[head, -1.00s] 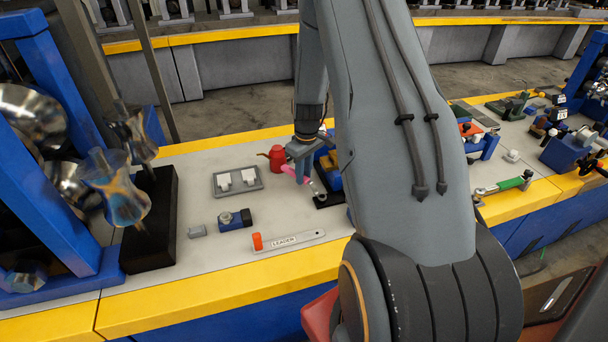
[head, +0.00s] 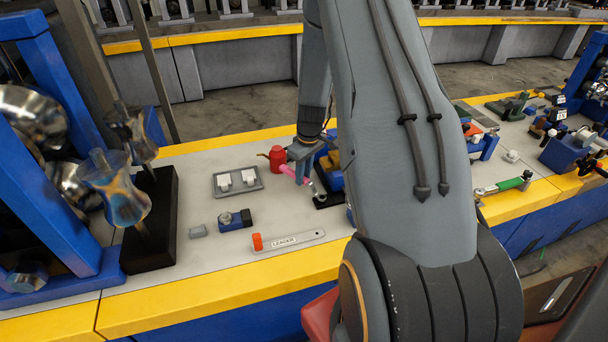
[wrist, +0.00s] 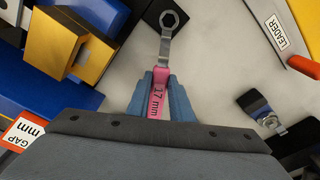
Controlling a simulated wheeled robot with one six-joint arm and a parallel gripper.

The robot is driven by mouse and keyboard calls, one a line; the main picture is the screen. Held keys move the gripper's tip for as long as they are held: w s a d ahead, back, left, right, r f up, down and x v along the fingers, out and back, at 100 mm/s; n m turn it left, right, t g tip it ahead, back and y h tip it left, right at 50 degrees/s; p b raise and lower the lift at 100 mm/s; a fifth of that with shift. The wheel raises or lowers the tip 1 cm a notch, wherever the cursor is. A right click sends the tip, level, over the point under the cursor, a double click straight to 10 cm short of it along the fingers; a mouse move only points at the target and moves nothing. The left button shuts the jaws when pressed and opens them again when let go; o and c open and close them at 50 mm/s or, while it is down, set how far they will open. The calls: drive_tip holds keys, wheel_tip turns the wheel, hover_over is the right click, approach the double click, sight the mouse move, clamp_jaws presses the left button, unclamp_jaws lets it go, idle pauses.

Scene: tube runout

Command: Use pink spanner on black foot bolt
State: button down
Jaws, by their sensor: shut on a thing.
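The pink spanner (wrist: 160,92) is held in my gripper (wrist: 161,92), its handle marked "17 mm" between the blue-grey jaws. Its bare metal ring end (wrist: 169,20) points up in the wrist view, away from the jaws. In the head view my gripper (head: 301,162) is over the bench with the pink handle (head: 310,186) slanting down from it. The ring end lies at or just above a small black foot (head: 327,200). Whether the ring is seated around a bolt there cannot be told, and the bolt itself is not clearly visible.
A red can (head: 278,158) stands close left of my gripper. A blue and yellow block (wrist: 75,45) is close on its other side.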

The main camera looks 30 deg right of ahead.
drive_tip(key=shift+a, duration=0.15)
drive_tip(key=shift+r+p, duration=0.25)
drive_tip(key=shift+p, duration=0.05)
drive_tip(key=shift+r+p, duration=0.3)
drive_tip(key=shift+r, duration=0.15)
idle(0.8)
drive_tip(key=shift+r+p, duration=1.4)
drive_tip(key=shift+r, duration=1.05)
